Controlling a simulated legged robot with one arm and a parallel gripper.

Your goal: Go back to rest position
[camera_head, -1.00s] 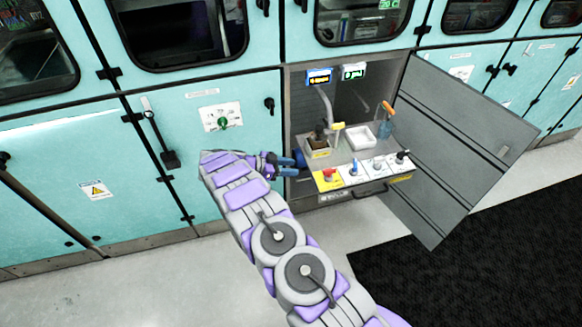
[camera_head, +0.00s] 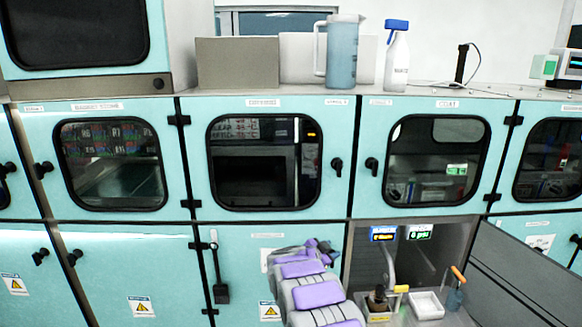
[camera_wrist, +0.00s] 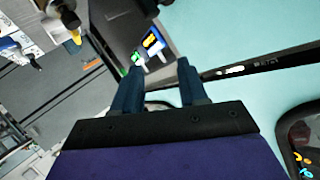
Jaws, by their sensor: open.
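My gripper (camera_wrist: 158,85) is open and empty in the wrist view, with its two dark blue fingers apart. Beyond the fingers are the lit displays and the frame of the open bay. In the head view my purple and grey arm rises from the bottom centre. My gripper (camera_head: 325,250) shows small at the arm's far end, in front of the teal cabinet and just left of the open bay. Its fingers are hard to make out there.
The open bay (camera_head: 410,262) holds a white tray (camera_head: 427,305) and an orange-handled tool (camera_head: 456,290). Its grey door (camera_head: 515,270) stands open at right. A jug (camera_head: 342,52) and a spray bottle (camera_head: 397,60) stand on top of the cabinets.

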